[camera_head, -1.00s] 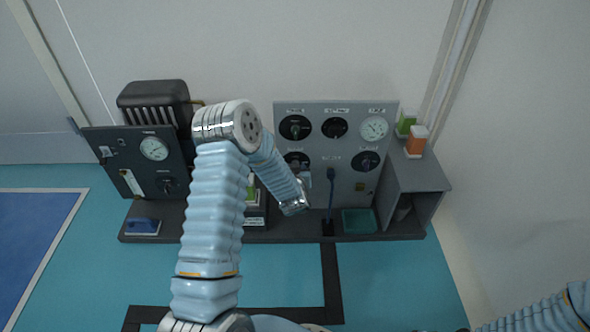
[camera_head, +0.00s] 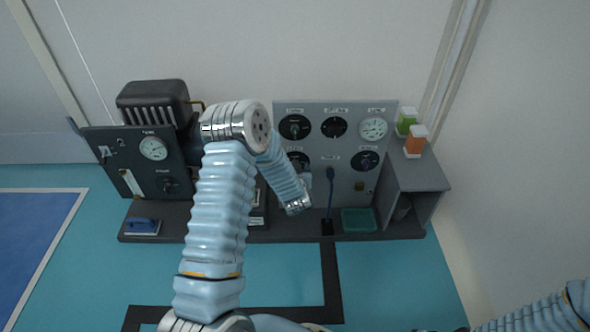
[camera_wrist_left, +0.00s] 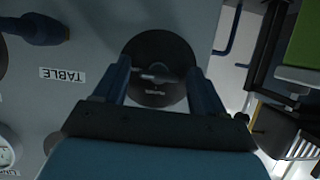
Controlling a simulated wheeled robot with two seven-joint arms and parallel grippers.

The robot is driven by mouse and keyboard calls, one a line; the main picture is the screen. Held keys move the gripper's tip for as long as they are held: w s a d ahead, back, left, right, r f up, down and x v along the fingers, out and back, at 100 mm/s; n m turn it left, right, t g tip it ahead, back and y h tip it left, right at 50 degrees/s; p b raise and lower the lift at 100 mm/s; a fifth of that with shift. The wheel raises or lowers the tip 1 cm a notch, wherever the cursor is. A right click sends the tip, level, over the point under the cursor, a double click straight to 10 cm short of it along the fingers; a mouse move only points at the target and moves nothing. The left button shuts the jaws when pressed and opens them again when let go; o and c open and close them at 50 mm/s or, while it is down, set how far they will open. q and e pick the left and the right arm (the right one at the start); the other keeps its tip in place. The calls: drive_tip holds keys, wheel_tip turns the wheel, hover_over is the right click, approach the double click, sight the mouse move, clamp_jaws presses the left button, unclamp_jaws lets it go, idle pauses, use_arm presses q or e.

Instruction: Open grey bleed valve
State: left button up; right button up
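The grey panel (camera_head: 345,185) stands on the bench and carries several round black valve discs and a gauge. Its lower-left valve disc (camera_head: 298,159) is partly hidden behind my left arm. In the left wrist view a black disc (camera_wrist_left: 150,50) with a small grey handle (camera_wrist_left: 155,74) faces my left gripper (camera_wrist_left: 158,70). The two fingers are apart, one on each side of the handle, with a visible gap. Contact with the disc cannot be told. The lettering on the disc is too small to read. In the head view my left fingers are mostly hidden by the wrist.
A dark panel (camera_head: 133,160) stands left. A teal tray (camera_head: 358,220) and grey box (camera_head: 418,177) are right. My right arm is at lower right.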

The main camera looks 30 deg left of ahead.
use_arm(q)
drive_tip(key=shift+d+r, duration=0.1)
drive_tip(key=p+v, duration=0.1)
drive_tip(key=v, duration=1.2)
drive_tip(key=shift+s, duration=0.35)
drive_tip(key=shift+d, duration=0.15)
drive_tip(key=s+d+f+m+g+h+p, duration=0.2)
drive_tip(key=s+d+f+g+h+p, duration=0.1)
drive_tip(key=s+d, duration=0.6)
drive_tip(key=s+d+f+m+g+h+p, duration=0.2)
drive_tip(key=s+d+f+g+h+p, duration=0.2)
drive_tip(key=s+d, duration=0.6)
drive_tip(key=s+g+h+p, duration=0.1)
drive_tip(key=g+h+p, duration=0.1)
drive_tip(key=g+h, duration=0.1)
drive_tip(key=shift+d+g+h, duration=0.2)
drive_tip(key=shift+g+h, duration=0.1)
drive_tip(key=shift+h, duration=0.4)
drive_tip(key=shift+w+f, duration=0.1)
